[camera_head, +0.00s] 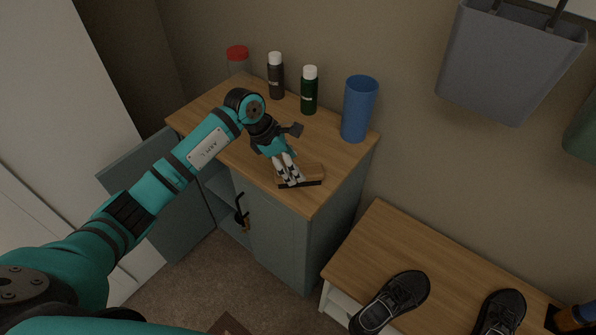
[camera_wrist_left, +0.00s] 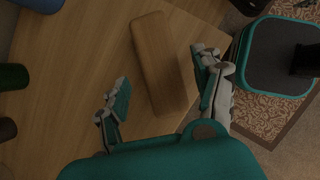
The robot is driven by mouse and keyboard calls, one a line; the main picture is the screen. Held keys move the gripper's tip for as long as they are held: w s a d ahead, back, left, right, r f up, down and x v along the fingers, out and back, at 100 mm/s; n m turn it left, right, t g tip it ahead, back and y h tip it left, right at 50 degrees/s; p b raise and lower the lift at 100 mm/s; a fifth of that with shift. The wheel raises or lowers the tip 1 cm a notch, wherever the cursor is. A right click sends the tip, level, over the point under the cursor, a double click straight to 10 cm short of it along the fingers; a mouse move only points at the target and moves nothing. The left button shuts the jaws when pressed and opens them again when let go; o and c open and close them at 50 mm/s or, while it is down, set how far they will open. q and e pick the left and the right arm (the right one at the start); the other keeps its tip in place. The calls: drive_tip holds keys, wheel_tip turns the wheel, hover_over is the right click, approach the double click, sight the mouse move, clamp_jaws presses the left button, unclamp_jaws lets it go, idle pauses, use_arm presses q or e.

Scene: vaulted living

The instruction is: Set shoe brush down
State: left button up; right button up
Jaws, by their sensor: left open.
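The shoe brush (camera_head: 312,172) lies on the wooden top (camera_head: 228,97) of the grey-green cabinet, near its front right edge. It has a wooden back and a dark underside. My left gripper (camera_head: 291,181) is at the brush, its fingers partly covering it in the head view. In the left wrist view the brush (camera_wrist_left: 160,62) lies on the wood between the two spread fingers (camera_wrist_left: 164,90). The left gripper is open, with a clear gap to the finger on the left. My right gripper is in neither view.
A blue cup (camera_head: 359,108), a green bottle (camera_head: 310,91), a dark bottle (camera_head: 275,76) and a red-lidded jar (camera_head: 238,60) stand along the back. The cabinet door (camera_head: 160,195) hangs open. A lower bench (camera_head: 415,246) at right holds black shoes (camera_head: 391,301).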

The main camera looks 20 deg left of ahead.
use_arm(q)
drive_tip(key=b+v, duration=0.1)
drive_tip(key=v, duration=0.7)
